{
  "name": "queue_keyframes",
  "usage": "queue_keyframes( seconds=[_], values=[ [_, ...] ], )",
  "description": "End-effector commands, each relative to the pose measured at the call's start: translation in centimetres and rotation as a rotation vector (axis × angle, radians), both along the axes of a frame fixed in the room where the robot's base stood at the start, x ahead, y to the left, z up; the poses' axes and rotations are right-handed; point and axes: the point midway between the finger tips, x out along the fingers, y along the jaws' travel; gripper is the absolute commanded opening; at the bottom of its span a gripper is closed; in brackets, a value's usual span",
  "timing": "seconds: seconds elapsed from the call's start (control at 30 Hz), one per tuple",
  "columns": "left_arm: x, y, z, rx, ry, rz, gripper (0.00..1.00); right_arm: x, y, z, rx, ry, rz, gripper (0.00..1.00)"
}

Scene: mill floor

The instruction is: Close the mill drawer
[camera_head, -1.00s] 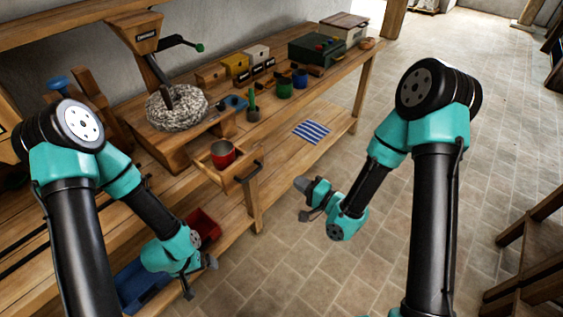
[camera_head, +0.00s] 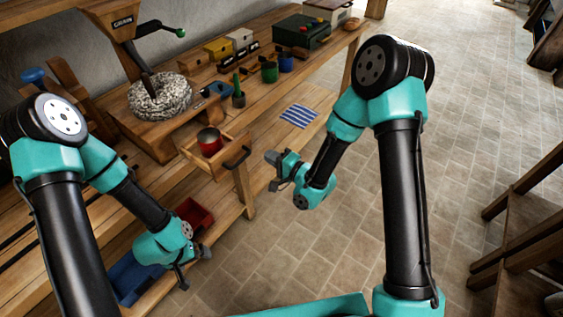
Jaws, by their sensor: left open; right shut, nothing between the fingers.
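The mill drawer (camera_head: 226,167) is a wooden box pulled out from the mill base (camera_head: 160,135), with a dark handle (camera_head: 238,157) on its front. A red cup (camera_head: 209,142) stands inside the drawer. The mill has a wooden hopper, a grey stone (camera_head: 160,95) and a crank with a green knob (camera_head: 180,33). My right gripper (camera_head: 273,172) is shut and empty, to the right of the drawer handle and apart from it in the picture. My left gripper (camera_head: 194,271) is open and empty, below the drawer near the lower shelf.
A red bin (camera_head: 196,213) and a blue bin (camera_head: 128,278) sit on the lower shelf by my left gripper. Small pots, boxes and a green case (camera_head: 302,32) stand along the bench.

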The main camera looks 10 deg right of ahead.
Motion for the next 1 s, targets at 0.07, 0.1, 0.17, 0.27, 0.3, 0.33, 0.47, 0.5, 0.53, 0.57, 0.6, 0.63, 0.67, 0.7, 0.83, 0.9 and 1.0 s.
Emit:
queue_keyframes(
  seconds=[0.07,0.1,0.17,0.27,0.3,0.33,0.47,0.5,0.53,0.57,0.6,0.63,0.67,0.7,0.83,0.9,1.0],
  values=[
    [0.0,0.0,0.0,0.000,0.000,0.000,1.00,1.0,1.1,0.0,-0.001,-0.002,0.003,0.00],
    [0.0,0.0,0.0,0.000,0.000,0.000,1.00,1.5,1.6,0.0,-0.001,-0.002,0.002,0.00],
    [0.0,0.0,0.0,0.000,0.000,0.000,1.00,2.2,2.3,0.0,0.000,-0.001,0.002,0.00],
    [0.0,0.0,0.0,0.000,0.000,0.000,1.00,3.3,3.3,0.0,0.000,-0.001,0.002,0.00],
    [0.0,0.0,0.0,0.000,0.000,0.000,1.00,3.7,3.7,0.0,0.000,-0.001,0.001,0.00],
    [0.0,0.0,0.0,0.000,0.000,0.000,1.00,3.9,3.9,0.0,-0.001,-0.001,0.002,0.00],
    [0.0,0.0,0.0,0.000,0.000,0.000,1.00,4.7,4.6,0.0,0.000,0.000,0.001,0.00],
    [0.0,0.0,0.0,0.000,0.000,0.000,1.00,4.8,4.7,0.0,0.000,0.000,0.001,0.00],
    [0.0,0.0,0.0,0.000,0.000,0.000,1.00,4.9,4.7,0.0,0.000,0.000,0.000,0.00],
    [0.0,0.0,0.0,0.000,0.000,0.000,1.00,4.9,4.8,0.0,0.000,0.000,0.000,0.00],
    [0.0,0.0,0.0,0.000,0.000,0.000,1.00,4.9,4.8,0.0,0.000,0.000,0.000,0.00],
    [0.0,0.0,0.0,0.000,0.000,0.000,1.00,4.9,4.8,0.0,0.000,0.000,0.000,0.00],
    [0.0,0.0,0.0,0.000,0.000,0.000,1.00,4.9,4.8,0.0,-0.001,0.001,0.000,0.00],
    [0.0,0.0,0.0,0.000,0.000,0.000,1.00,4.9,4.8,0.0,-0.001,0.001,0.000,0.00],
    [0.0,0.0,0.0,0.000,0.000,0.000,1.00,4.9,4.8,0.0,-0.001,0.001,0.000,0.00],
    [0.0,0.0,0.0,0.000,0.000,0.000,1.00,5.0,4.7,0.0,-0.001,0.001,-0.001,0.00],
    [0.0,0.0,0.0,0.000,0.000,0.000,1.00,5.1,4.6,0.0,0.000,0.000,-0.006,0.00]
  ],
)
